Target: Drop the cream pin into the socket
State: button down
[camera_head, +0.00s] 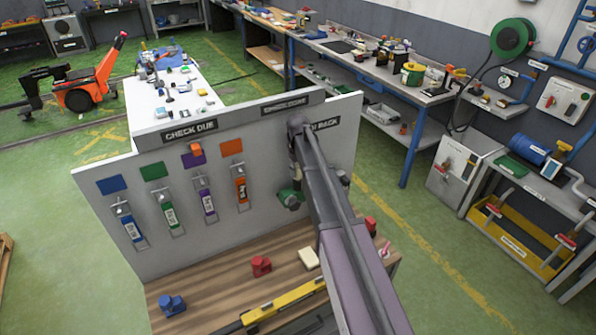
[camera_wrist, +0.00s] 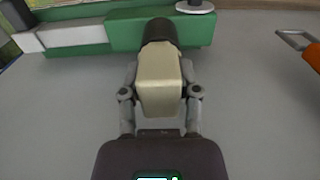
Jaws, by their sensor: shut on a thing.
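In the wrist view my gripper (camera_wrist: 160,95) is shut on the cream pin (camera_wrist: 159,80), with a finger on each side of its block-like body. A dark round part (camera_wrist: 160,32) is at the pin's far end, in front of a green body (camera_wrist: 95,36). I cannot tell whether this dark part belongs to the pin or is the socket, or whether the pin touches the green body. In the head view a green fitting (camera_head: 290,197) shows on the board beside my arm. My arm hides most of the gripper there.
The grey board (camera_head: 245,225) carries tags on hooks and coloured squares. A blue piece (camera_head: 171,304), a red piece (camera_head: 261,266), a cream block (camera_head: 308,258) and a yellow level (camera_head: 285,304) lie on the wooden bench (camera_head: 215,290). An orange tag (camera_wrist: 311,57) hangs right of the gripper.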

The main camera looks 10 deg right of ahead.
jog(key=shift+f, duration=0.3)
jog(key=shift+c, duration=1.3)
grip_release()
jog(key=shift+r, duration=0.15)
notch_tip(320, 180, up, 11)
jog(key=p, duration=1.1)
jog(key=shift+r, duration=0.1)
